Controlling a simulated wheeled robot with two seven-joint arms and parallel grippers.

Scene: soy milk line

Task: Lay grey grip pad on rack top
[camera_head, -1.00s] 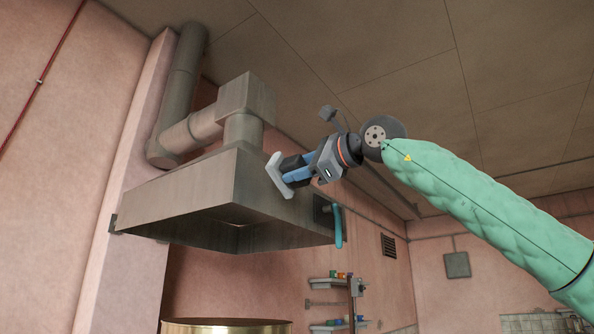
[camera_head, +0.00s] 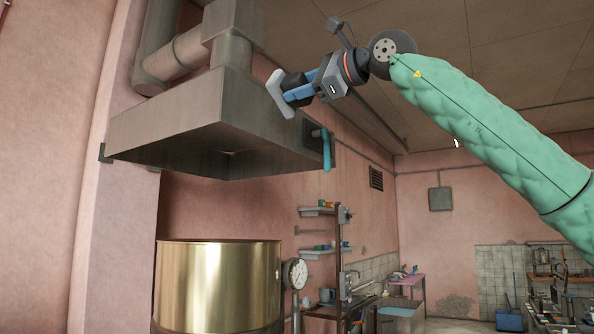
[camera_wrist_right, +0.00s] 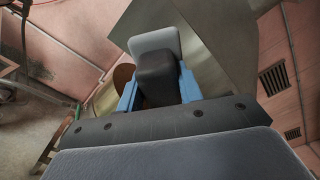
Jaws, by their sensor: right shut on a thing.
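My right gripper (camera_head: 301,92) is raised high on the green-sleeved right arm, in front of the metal hood in the head view. Its blue fingers are shut on a black block, with a light grey pad (camera_head: 280,93) at its outer end. In the right wrist view the black block (camera_wrist_right: 157,77) sits between the two blue fingers, and the pale grey pad (camera_wrist_right: 155,42) extends beyond them. I take this held piece to be the grey grip pad. I cannot tell which thing is the task's rack. My left gripper is not in view.
The hood (camera_head: 195,125) hangs above a brass-coloured drum (camera_head: 217,285); a gauge (camera_head: 294,274) stands beside the drum. Wall shelves (camera_head: 320,211) hold small coloured items. A shelving unit (camera_head: 541,282) stands at the far right.

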